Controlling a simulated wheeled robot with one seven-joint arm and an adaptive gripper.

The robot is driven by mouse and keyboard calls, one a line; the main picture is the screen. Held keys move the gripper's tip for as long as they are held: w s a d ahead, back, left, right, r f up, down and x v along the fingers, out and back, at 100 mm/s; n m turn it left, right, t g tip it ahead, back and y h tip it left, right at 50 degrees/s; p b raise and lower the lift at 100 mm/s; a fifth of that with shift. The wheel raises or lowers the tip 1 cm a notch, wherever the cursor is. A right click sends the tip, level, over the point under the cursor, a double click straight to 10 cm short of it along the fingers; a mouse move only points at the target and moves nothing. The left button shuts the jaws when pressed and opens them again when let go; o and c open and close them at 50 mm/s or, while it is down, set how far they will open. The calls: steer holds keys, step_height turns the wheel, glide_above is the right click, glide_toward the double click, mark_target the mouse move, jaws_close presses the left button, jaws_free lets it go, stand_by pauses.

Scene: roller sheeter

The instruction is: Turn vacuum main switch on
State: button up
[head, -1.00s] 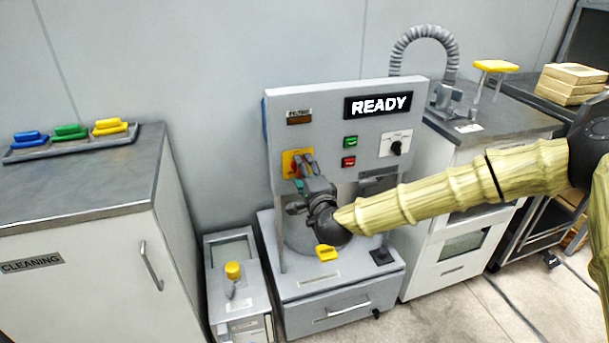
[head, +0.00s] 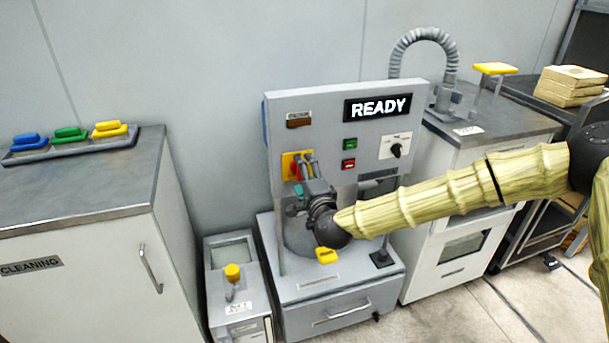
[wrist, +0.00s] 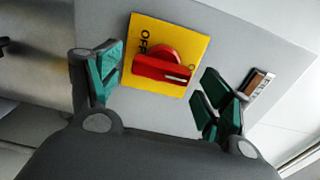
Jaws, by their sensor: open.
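The switch is a red rotary knob (wrist: 163,68) on a yellow plate (wrist: 185,30) marked OFF, fixed to the grey machine panel. In the head view the yellow plate (head: 289,161) is at the panel's left side, with the knob partly hidden by my gripper (head: 306,164). In the wrist view my gripper (wrist: 163,88) is open, with green-padded fingers to the left and right of the knob. I see nothing held between them. Whether a finger touches the knob or plate I cannot tell.
The panel (head: 330,95) also carries a READY display (head: 378,106), green (head: 350,143) and red (head: 348,164) buttons and a selector dial (head: 396,150). A yellow-topped lever (head: 232,272) stands on a small unit at lower left. A cleaning cabinet (head: 90,270) is further left.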

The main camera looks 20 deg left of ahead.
steer(key=v, duration=1.2)
stand_by(0.5)
steer(key=s+d+f+n+g+h+p, duration=0.1)
steer(key=s+d+f+n+g, duration=0.15)
steer(key=s+d+f, duration=0.4)
steer(key=s+d+f+n+g+h+p, duration=0.1)
steer(key=s+f+n+g, duration=0.2)
steer(key=f, duration=0.7)
steer(key=s+d+f+n+g+h+p, duration=0.1)
steer(key=s+d+f+g+p, duration=0.2)
steer(key=s+f, duration=0.5)
steer(key=s+d+f+n+g+h+p, duration=0.1)
steer(key=s+d+f+n+g+h, duration=0.1)
steer(key=s+d, duration=0.8)
steer(key=s+d+f+n+g+h+p, duration=0.1)
steer(key=s+d+f+g+h, duration=0.3)
steer(key=s+d, duration=0.6)
steer(key=d+f+n+h, duration=0.1)
steer(key=d+f, duration=0.1)
steer(key=d, duration=0.5)
steer(key=shift+s+d+f, duration=0.25)
steer(key=shift+d+f, duration=0.1)
steer(key=shift+f, duration=0.05)
steer(key=shift+n+g, duration=0.25)
steer(key=shift+c, duration=0.4)
